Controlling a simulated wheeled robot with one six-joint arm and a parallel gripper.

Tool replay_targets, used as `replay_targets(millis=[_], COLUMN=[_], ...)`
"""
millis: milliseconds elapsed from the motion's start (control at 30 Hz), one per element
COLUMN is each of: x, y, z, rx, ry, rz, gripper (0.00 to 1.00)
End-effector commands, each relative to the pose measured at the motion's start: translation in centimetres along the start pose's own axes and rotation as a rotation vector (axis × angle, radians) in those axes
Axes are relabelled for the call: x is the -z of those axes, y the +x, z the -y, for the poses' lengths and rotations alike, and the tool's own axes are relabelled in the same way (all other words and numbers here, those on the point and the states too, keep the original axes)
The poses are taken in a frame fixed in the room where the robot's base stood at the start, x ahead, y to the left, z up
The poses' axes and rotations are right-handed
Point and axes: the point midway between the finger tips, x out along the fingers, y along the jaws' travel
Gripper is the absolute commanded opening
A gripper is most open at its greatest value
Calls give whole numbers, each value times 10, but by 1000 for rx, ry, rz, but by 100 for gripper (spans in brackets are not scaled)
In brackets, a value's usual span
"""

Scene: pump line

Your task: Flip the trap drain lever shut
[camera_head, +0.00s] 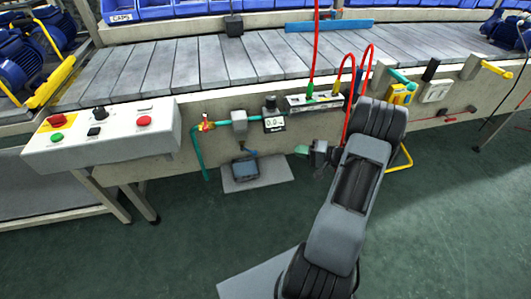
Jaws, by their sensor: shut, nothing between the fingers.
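A small grey trap-like block (239,121) sits on the teal pipe below the conveyor's front edge. A small blue part (248,153) shows under it and appears to be the drain lever; its exact angle is too small to tell. A dark grey-blue open box (245,168) stands just below it. My gripper (303,150) is shut and empty, to the right of the blue part and apart from it, at about the same height in the picture. My arm rises from the lower right and hides part of the panel behind it.
A red-and-yellow valve (206,122) is on the pipe's left, and a gauge with a display (274,123) on its right. A control box (103,136) juts out at left. Red hoses (348,120) hang near my wrist.

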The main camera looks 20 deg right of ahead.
Motion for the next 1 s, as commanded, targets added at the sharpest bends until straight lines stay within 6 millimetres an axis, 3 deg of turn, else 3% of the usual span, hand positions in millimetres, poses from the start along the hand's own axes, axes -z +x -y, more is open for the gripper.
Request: replay_targets(millis=[233,733,1000], x=[-1,-2,-23], y=[13,103,123], z=[-1,-2,-1], rx=[0,0,-1], ry=[0,1,1], rz=[4,6,3], gripper=[0,0,0])
